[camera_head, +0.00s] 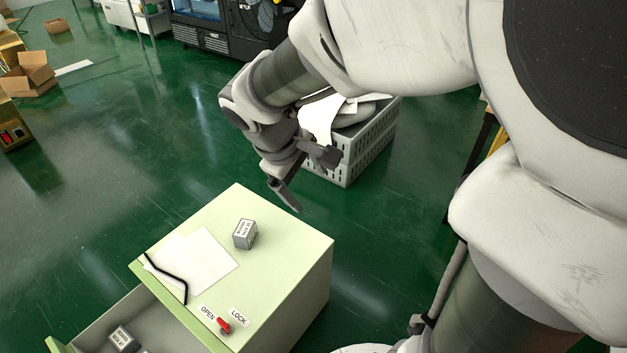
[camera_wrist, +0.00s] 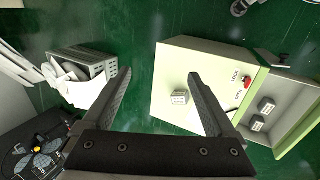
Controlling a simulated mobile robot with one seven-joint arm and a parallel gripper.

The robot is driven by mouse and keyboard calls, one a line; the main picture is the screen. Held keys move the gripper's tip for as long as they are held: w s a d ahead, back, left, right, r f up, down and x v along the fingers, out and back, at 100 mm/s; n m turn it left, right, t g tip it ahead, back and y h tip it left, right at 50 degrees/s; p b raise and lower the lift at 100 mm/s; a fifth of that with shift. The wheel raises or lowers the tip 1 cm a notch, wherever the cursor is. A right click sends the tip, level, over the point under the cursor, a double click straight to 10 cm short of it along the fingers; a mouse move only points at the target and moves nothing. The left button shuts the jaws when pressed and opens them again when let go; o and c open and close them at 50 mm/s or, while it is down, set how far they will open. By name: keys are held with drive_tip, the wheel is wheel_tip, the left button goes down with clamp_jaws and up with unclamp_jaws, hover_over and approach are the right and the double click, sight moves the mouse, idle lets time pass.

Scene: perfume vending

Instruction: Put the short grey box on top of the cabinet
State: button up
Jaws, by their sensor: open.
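A small grey box with a printed label (camera_head: 245,234) sits on the pale green cabinet top (camera_head: 285,243); it also shows in the wrist view (camera_wrist: 180,97). The cabinet's drawer (camera_head: 95,331) is pulled out. Two grey boxes lie in it in the wrist view, one upper (camera_wrist: 267,105) and one lower (camera_wrist: 257,123); the head view shows one (camera_head: 123,339) and cuts off another. I cannot tell which box is the shorter. My gripper (camera_head: 312,182) is open and empty, above and beyond the cabinet's far right side, apart from every box.
A white sheet (camera_head: 205,262) with a black strip (camera_head: 168,278) lies on the cabinet top, near a red OPEN/LOCK knob (camera_head: 224,325). A grey crate (camera_head: 370,142) with white and grey contents stands behind my gripper. Cardboard boxes (camera_head: 30,75) are at far left. Green floor is clear between.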

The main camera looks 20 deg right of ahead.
drive_tip(key=s+r+m+t+y, duration=0.3)
drive_tip(key=s+r+m, duration=0.4)
drive_tip(key=s, duration=0.6)
drive_tip(key=shift+a+y, duration=0.45)
drive_tip(key=shift+y, duration=0.05)
